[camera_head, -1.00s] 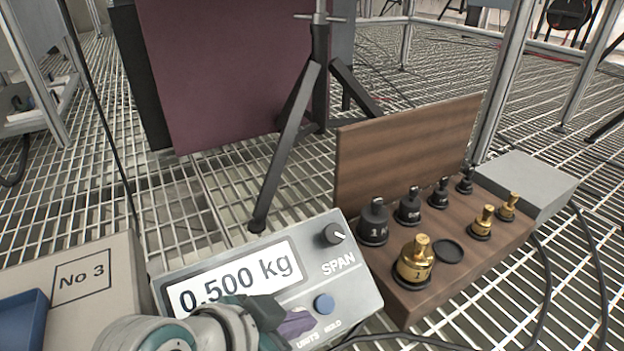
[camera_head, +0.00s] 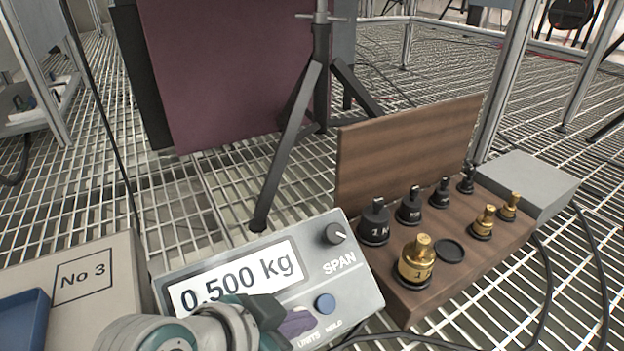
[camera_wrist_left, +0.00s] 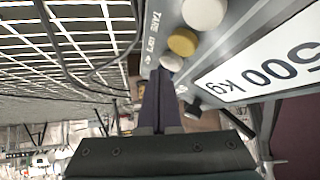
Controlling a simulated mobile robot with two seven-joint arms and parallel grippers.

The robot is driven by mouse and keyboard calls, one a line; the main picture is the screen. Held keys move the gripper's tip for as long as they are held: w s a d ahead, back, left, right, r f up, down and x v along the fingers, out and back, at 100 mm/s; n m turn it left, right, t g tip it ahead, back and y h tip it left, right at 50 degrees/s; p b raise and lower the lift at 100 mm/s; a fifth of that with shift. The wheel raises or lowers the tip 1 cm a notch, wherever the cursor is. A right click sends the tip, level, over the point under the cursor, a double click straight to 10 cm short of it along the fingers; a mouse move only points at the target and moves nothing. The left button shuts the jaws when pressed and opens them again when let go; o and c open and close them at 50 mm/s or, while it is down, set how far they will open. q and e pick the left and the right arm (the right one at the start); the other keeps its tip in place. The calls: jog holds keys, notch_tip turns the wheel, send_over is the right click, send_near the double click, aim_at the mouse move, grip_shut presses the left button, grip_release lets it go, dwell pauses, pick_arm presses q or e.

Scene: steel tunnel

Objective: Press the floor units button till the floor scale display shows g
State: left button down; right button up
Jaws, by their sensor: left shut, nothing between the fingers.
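The floor scale display (camera_head: 236,277) reads 0.500 kg on a grey panel. It also shows upside down in the left wrist view (camera_wrist_left: 268,72). The UNITS label (camera_head: 308,340) is at the panel's lower edge, and the button above it is hidden behind my left gripper (camera_head: 297,322) in the head view. The gripper is shut and empty, its fingertips low over the panel. In the left wrist view a pale button (camera_wrist_left: 172,62), probably the units button, sits at the fingertips; I cannot tell whether they touch it. My right gripper is not in view.
A blue button (camera_head: 324,304) above HOLD and the black SPAN knob (camera_head: 335,234) are close by. Yellow (camera_wrist_left: 183,42) and white (camera_wrist_left: 205,12) buttons show in the wrist view. A wooden weight box (camera_head: 420,285) stands right; a No 3 box (camera_head: 110,262) is left. Cables cross the grating.

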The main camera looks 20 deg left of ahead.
pick_arm(q)
jog(key=shift+a+f, duration=0.1)
jog(key=shift+f, duration=0.05)
dwell(0.5)
jog(key=shift+w+a+f, duration=0.15)
jog(key=shift+f, duration=0.1)
jog(key=shift+d+r+p, duration=0.2)
jog(key=shift+r+p, duration=0.25)
jog(key=shift+p, duration=0.2)
jog(key=shift+s, duration=0.2)
jog(key=d+r+p, duration=0.1)
jog(key=p, duration=0.1)
jog(key=s+d+r+p, duration=0.1)
jog(key=r+p, duration=0.1)
jog(key=s+r+p, duration=0.1)
jog(key=p, duration=0.1)
jog(key=shift+d+r, duration=0.4)
jog(key=shift+r, duration=0.1)
dwell(0.3)
